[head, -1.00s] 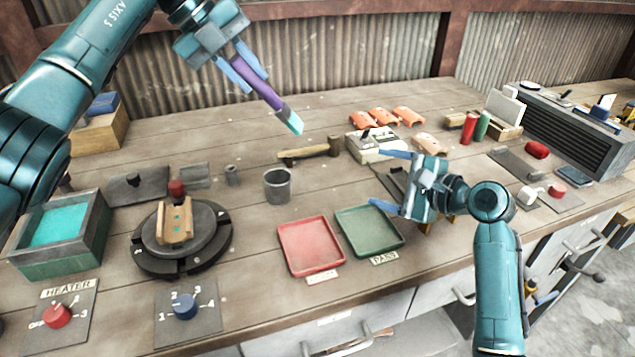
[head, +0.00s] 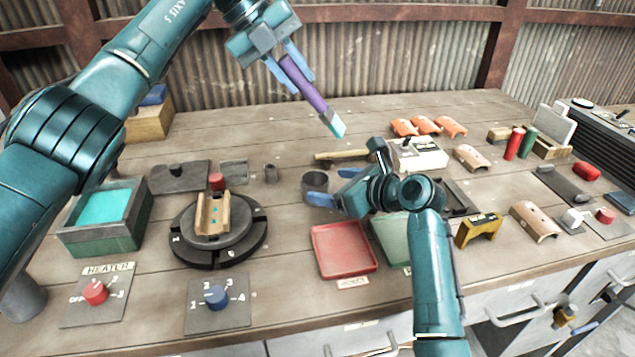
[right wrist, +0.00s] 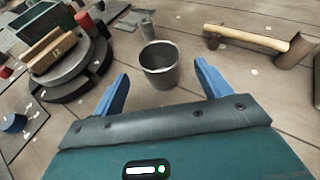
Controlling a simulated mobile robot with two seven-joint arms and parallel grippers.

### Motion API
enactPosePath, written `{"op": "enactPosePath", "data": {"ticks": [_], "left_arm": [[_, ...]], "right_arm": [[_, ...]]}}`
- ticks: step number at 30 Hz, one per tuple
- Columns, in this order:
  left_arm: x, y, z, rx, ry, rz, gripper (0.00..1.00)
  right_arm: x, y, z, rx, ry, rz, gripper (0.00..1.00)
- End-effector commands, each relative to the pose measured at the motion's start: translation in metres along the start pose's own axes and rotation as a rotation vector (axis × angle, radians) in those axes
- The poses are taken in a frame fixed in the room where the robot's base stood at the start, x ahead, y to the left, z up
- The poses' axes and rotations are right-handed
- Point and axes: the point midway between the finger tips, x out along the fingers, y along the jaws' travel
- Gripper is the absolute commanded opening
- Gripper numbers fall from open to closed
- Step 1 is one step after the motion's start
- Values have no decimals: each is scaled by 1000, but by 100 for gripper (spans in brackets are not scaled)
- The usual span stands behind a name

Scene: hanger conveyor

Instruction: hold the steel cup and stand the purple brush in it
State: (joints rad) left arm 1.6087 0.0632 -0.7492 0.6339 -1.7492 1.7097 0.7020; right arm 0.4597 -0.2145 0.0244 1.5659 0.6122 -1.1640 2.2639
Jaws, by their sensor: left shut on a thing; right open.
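The steel cup (head: 314,183) stands upright on the bench, behind the red tray. In the right wrist view the cup (right wrist: 159,66) sits ahead of and between the open blue fingers of my right gripper (right wrist: 160,85), empty inside as far as I see. In the head view my right gripper (head: 328,187) is at the cup's right side, its fingers partly hiding the cup. My left gripper (head: 291,70) is raised above the back of the bench, shut on the purple brush (head: 304,84). The brush tilts down to the right, its pale teal tip (head: 334,124) lowest and in the air.
A red tray (head: 343,249) and a partly hidden green tray (head: 391,240) lie in front of the cup. A hammer (right wrist: 250,38) lies behind it. A round turntable (head: 240,238) with a wooden block is to the left.

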Motion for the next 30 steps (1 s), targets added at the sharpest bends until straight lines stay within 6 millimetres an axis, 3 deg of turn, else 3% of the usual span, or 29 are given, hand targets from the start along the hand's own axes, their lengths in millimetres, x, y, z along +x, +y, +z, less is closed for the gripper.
{"op": "enactPosePath", "data": {"ticks": [6,12,24,30], "left_arm": [[0,0,0,0,0,0,0],[0,0,0,0,0,0,0],[0,0,0,0,0,0,0],[0,0,0,0,0,0,0]], "right_arm": [[41,1,0,-1,2,1,77],[61,0,0,-3,0,1,77],[68,0,0,-3,0,-1,77],[68,0,0,-3,0,-1,62]]}}
